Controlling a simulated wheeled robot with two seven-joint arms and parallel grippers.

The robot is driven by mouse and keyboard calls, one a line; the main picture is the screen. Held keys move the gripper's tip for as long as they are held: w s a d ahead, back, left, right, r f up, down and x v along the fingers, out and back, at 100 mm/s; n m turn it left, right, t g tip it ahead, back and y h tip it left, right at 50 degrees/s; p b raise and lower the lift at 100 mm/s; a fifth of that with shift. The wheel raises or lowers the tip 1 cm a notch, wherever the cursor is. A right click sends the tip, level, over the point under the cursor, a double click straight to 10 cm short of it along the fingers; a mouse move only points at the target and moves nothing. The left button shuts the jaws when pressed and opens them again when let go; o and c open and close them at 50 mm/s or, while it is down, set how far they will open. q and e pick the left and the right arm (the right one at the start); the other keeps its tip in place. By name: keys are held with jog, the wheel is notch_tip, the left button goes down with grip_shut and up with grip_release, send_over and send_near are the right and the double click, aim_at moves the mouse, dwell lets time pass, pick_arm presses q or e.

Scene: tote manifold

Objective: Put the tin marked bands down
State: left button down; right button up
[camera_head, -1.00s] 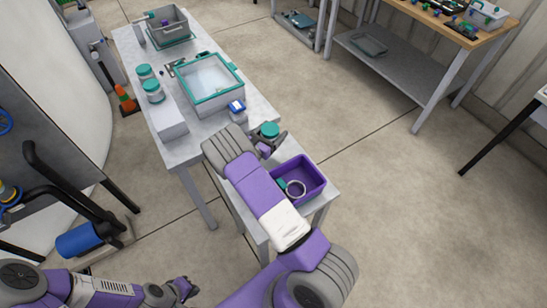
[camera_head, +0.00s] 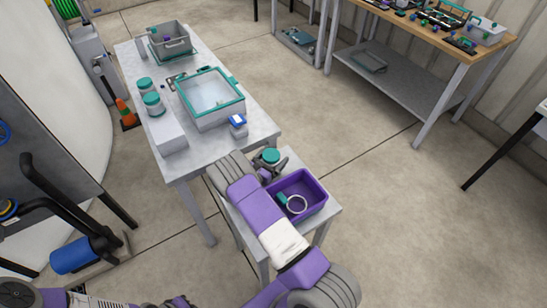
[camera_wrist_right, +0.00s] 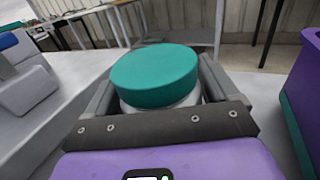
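A tin with a teal lid (camera_wrist_right: 155,75) sits between the fingers of my right gripper (camera_head: 268,166). In the head view the tin (camera_head: 271,156) is over the small grey side table, beside the purple bin (camera_head: 320,205). The gripper looks shut on the tin, which is upright. No marking can be read on it, and its base is hidden, so I cannot tell whether it touches the table. My left gripper (camera_head: 180,302) shows only partly at the bottom edge, and its fingers are unclear.
A blue-capped container (camera_head: 238,120) stands at the larger table's near corner. That table also bears a teal-rimmed box (camera_head: 190,98), two teal-lidded jars (camera_head: 153,104) and a grey bin (camera_head: 176,50).

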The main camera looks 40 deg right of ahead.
jog(key=shift+o, duration=0.8)
jog(key=shift+r, duration=0.15)
jog(key=shift+a+r, duration=0.15)
jog(key=p+v, duration=0.1)
jog(key=v, duration=0.6)
jog(key=shift+s+a, duration=0.15)
